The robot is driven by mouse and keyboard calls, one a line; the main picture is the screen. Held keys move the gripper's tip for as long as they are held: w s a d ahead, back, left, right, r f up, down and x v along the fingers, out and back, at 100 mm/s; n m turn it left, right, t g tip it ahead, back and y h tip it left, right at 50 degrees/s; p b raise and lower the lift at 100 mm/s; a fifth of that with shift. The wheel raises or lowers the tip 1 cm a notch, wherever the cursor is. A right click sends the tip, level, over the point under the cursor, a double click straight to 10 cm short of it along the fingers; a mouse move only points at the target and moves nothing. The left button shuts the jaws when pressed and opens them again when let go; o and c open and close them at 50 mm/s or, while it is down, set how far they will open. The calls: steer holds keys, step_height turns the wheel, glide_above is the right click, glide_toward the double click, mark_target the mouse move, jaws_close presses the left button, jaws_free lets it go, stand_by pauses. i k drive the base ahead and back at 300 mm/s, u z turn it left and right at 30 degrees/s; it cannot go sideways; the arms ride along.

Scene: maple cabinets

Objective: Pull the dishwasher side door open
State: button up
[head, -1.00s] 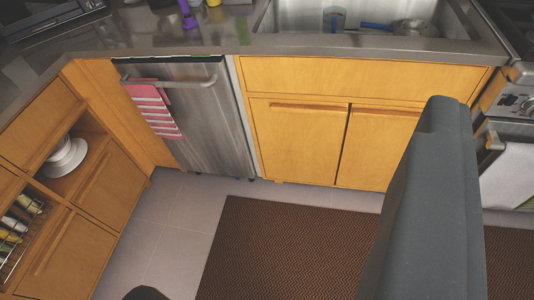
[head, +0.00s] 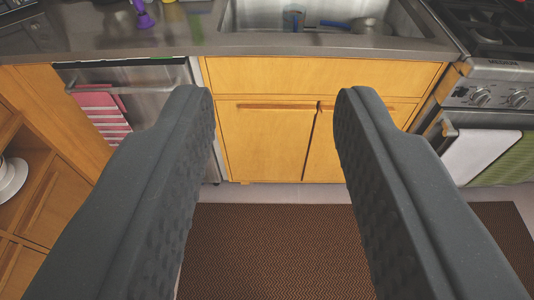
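The dishwasher (head: 150,82) is a steel-fronted door under the counter, left of the sink cabinet. Its door looks shut. A bar handle (head: 135,90) runs across its top, with a pink and white striped towel (head: 103,112) hanging over the left part. My gripper (head: 273,95) is open and empty, its two dark grey fingers spread wide in front of the wooden sink cabinet. The left finger covers the lower and right parts of the dishwasher front. No contact with the handle shows.
A wooden sink cabinet (head: 262,145) is straight ahead under the sink (head: 330,18). A stove (head: 485,90) with towels on its handle is at the right. Wooden shelves (head: 55,195) stand at the left. A brown mat (head: 275,250) covers the floor.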

mark_target(264, 139)
steer(key=u, duration=0.1)
steer(key=i, duration=1)
steer(key=u, duration=0.25)
steer(key=k, duration=1.4)
steer(key=z, duration=0.4)
steer(key=i, duration=1.05)
steer(key=u, duration=0.05)
